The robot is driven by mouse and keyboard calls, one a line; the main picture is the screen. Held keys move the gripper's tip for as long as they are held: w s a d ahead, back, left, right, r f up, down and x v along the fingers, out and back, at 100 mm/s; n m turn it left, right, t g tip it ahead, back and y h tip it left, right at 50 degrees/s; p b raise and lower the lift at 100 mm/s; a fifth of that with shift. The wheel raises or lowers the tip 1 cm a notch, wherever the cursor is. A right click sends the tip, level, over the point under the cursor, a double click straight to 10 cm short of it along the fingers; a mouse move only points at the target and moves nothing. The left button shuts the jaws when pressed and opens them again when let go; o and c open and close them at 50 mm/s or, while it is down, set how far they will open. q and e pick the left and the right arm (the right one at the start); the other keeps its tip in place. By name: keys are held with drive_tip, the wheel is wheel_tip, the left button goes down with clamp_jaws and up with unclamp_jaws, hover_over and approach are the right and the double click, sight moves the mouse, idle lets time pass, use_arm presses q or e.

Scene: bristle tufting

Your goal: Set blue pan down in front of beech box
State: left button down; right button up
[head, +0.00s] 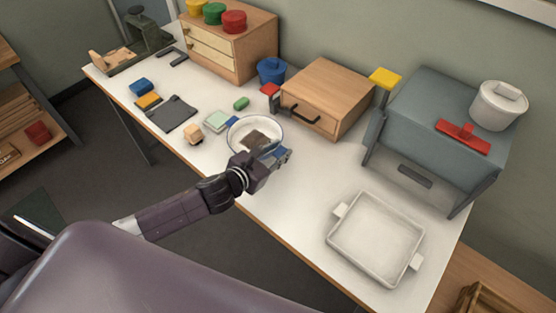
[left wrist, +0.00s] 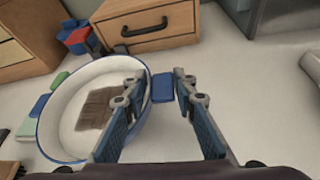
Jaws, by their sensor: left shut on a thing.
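The blue pan (head: 239,134) is a round white pan with a blue rim and blue side lugs. A flat brown piece (head: 256,138) lies in it. In the left wrist view the pan (left wrist: 65,130) fills the lower left. My left gripper (head: 277,154) is at its right side, with a blue lug (left wrist: 162,89) between the fingertips. I cannot tell whether the pan touches the table. The beech box (head: 332,83), with a black handle on its front, stands behind and right of the pan. The gripper hides part of the pan's near right rim. My right gripper is not in view.
A white tray (head: 375,236) lies at the front right, below a grey oven-like unit (head: 432,118). A blue pot (head: 271,71) and a red block (head: 269,89) stand left of the box. Small blocks lie left of the pan.

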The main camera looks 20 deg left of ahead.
use_arm(q)
wheel_tip(320, 180, down, 4)
drive_tip(key=shift+f, duration=0.1)
drive_tip(key=c, duration=1.6)
unclamp_jaws()
drive_tip(key=shift+s, duration=0.1)
drive_tip(key=b+v, duration=0.1)
drive_tip(key=v, duration=1.1)
